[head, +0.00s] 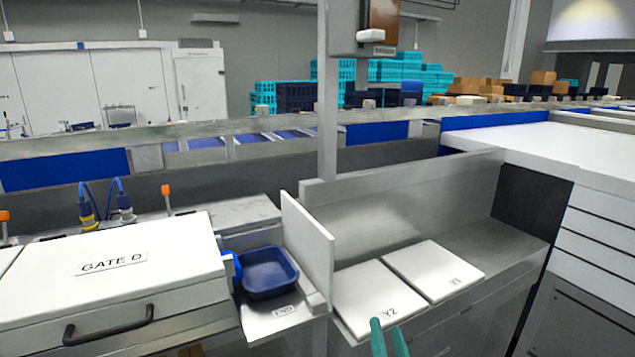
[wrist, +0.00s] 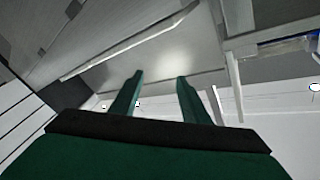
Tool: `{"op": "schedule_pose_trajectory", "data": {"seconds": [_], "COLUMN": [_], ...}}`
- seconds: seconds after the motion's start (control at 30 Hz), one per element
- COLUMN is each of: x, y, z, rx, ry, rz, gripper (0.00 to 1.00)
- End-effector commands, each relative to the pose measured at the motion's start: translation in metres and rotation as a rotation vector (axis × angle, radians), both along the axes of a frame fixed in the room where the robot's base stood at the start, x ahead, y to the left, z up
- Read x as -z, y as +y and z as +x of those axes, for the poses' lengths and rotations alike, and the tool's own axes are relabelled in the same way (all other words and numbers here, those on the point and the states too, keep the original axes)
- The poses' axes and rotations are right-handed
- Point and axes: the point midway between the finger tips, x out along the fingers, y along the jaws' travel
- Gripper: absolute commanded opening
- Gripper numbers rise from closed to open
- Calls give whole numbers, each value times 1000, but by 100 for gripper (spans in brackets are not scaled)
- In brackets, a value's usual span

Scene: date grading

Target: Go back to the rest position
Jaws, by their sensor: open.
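My gripper (head: 389,338) shows as two green fingertips at the bottom edge of the head view, in front of the white panel marked Y2. The wrist view shows its two green fingers (wrist: 157,88) apart, with nothing between them. The panel marked Y2 (head: 365,288) and the panel beside it (head: 447,262), whose mark is hard to read, lie flat on the steel bench. The rest of my arm is out of the head view.
A blue tray (head: 269,291) sits by the END label, left of an upright white divider (head: 305,245). The white GATE D cover (head: 110,245) with a dark handle is at left. A steel back wall (head: 410,195) rises behind the panels. A white-topped counter (head: 560,150) stands at right.

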Motion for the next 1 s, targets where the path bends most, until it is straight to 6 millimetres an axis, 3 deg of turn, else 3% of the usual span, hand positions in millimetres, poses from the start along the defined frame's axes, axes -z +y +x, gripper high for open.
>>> {"op": "schedule_pose_trajectory", "data": {"seconds": [0.03,0.2,0.5,0.8,1.0], "x": [22,75,150,195,209], "y": [8,28,64,96,115], "z": [-10,-45,-122,-211,-273], "rx": [9,48,94,106,91], "ry": [20,65,145,214,252], "rz": [-1,-28,-111,-229,-323], "gripper": [42,42,42,42,42]}}
